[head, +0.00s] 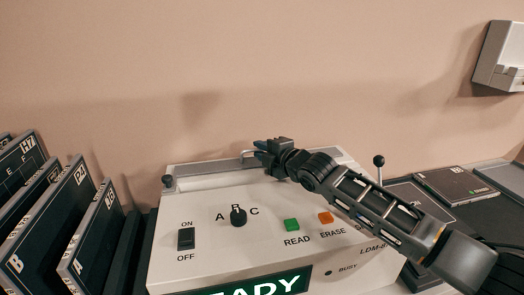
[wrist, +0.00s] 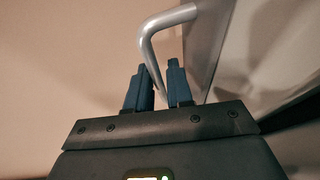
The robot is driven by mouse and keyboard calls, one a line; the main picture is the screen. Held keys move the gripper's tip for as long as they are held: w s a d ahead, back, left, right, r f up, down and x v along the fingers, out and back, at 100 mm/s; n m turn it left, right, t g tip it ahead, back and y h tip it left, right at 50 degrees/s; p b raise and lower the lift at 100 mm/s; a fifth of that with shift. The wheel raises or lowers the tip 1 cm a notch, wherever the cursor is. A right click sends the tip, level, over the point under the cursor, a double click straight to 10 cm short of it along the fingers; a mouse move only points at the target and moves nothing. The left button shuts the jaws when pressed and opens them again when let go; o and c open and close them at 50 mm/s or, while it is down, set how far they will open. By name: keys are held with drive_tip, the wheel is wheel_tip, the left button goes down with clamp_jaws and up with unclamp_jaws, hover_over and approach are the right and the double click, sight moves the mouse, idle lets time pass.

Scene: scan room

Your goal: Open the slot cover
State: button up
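My gripper (head: 259,150) is at this handle, above the back of the console. In the wrist view its two dark blue fingers (wrist: 160,72) are close together, with the handle's bar running between them. The far end of the bar is hidden by the fingers.
The white console (head: 165,235) has an ON/OFF switch (head: 186,239), an A-B-C knob (head: 238,216), a green READ button (head: 291,225) and an orange ERASE button (head: 326,217). A ball-topped lever (head: 379,162) stands behind my arm. Labelled dark cartridges (head: 88,215) stand at left. A wall rises behind.

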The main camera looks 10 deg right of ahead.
drive_tip(key=v, duration=0.7)
drive_tip(key=shift+s+b, duration=0.25)
drive_tip(key=shift+b, duration=0.15)
drive_tip(key=shift+d, duration=0.1)
